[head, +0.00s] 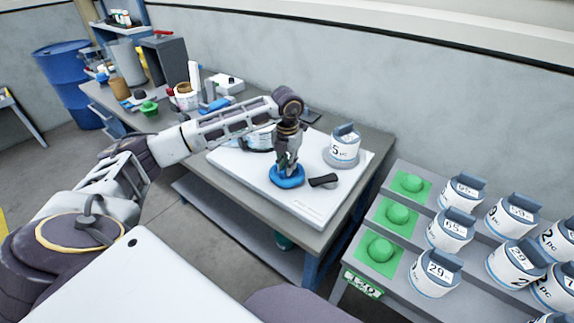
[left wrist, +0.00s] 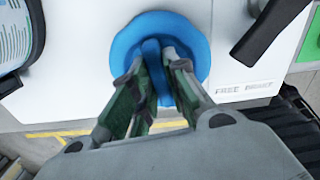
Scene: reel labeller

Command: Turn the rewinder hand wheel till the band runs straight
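The blue hand wheel (head: 288,181) is on the white top of the labeller (head: 310,207), near its front edge. In the left wrist view the wheel (left wrist: 196,38) has a raised blue bar across its middle. My left gripper (head: 287,166) points down at it from above. Its fingers (left wrist: 153,68) stand on both sides of the bar and look closed on it. A white reel marked 5 (head: 343,150) stands at the machine's back right. Another printed reel (left wrist: 14,38) is partly hidden behind my arm in the head view. I cannot make out the band's run. My right gripper is not in view.
A black lever (head: 323,181) sticks out close to the wheel's right. A stepped rack at the right holds several labelled white pots (head: 450,230) and green pads (head: 380,250). Tubs and boxes (head: 185,97) crowd the bench's far left. A blue barrel (head: 62,75) stands beyond.

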